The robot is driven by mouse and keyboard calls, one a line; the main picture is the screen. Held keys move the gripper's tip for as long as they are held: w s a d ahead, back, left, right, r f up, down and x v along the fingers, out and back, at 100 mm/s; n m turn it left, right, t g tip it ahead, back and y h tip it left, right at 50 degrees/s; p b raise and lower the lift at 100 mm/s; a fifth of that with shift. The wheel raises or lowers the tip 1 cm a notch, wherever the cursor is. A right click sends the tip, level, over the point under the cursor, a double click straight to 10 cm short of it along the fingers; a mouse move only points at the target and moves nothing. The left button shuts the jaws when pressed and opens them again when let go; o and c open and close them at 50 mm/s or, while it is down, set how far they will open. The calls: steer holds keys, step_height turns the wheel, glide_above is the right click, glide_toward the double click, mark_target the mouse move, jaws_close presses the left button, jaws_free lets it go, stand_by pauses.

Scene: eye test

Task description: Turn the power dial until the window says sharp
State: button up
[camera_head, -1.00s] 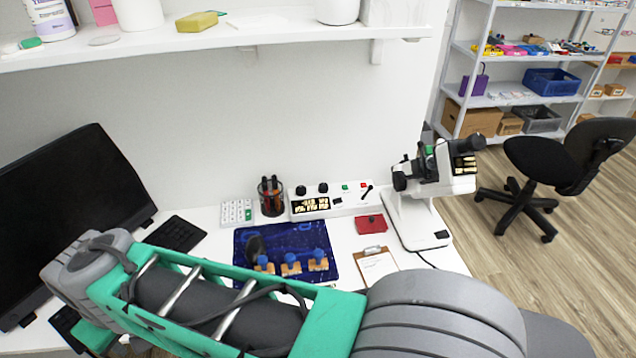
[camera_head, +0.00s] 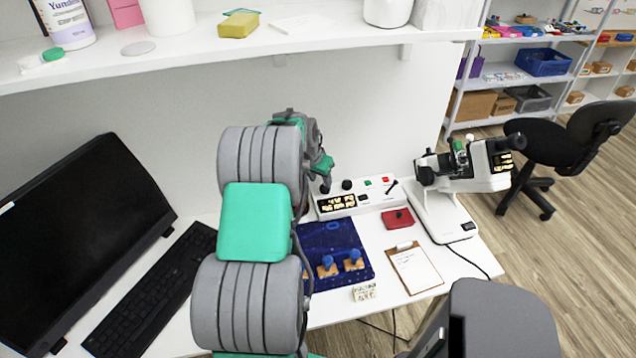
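A white control box (camera_head: 374,200) stands against the wall, with black knobs, small buttons, a lever and a dark window (camera_head: 337,203) with yellow marks too small to read. One black knob (camera_head: 346,184) shows clearly. The other, at the box's left end, is mostly hidden by my gripper (camera_head: 324,184). My gripper points down over that end; I cannot tell whether it touches the knob or whether its fingers are open. A white optical instrument (camera_head: 450,210) stands to the right, with another dark window (camera_head: 503,162) of yellow marks, also unreadable. I cannot tell which knob is the power dial.
A blue mat (camera_head: 335,240) with blue-topped wooden pieces lies in front of the box. A red case (camera_head: 397,219), a clipboard (camera_head: 416,270) and a small pale block (camera_head: 364,292) lie nearby. A monitor (camera_head: 75,250) and keyboard (camera_head: 155,290) are left. A shelf (camera_head: 250,48) hangs above.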

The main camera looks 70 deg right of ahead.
mark_target(324, 187)
steer(key=x, duration=0.5)
steer(key=shift+s+d+p, duration=0.1)
steer(key=shift+s+p, duration=0.15)
steer(key=shift+p, duration=0.05)
steer(key=shift+w, duration=0.1)
steer(key=shift+c, duration=0.3)
jaws_close()
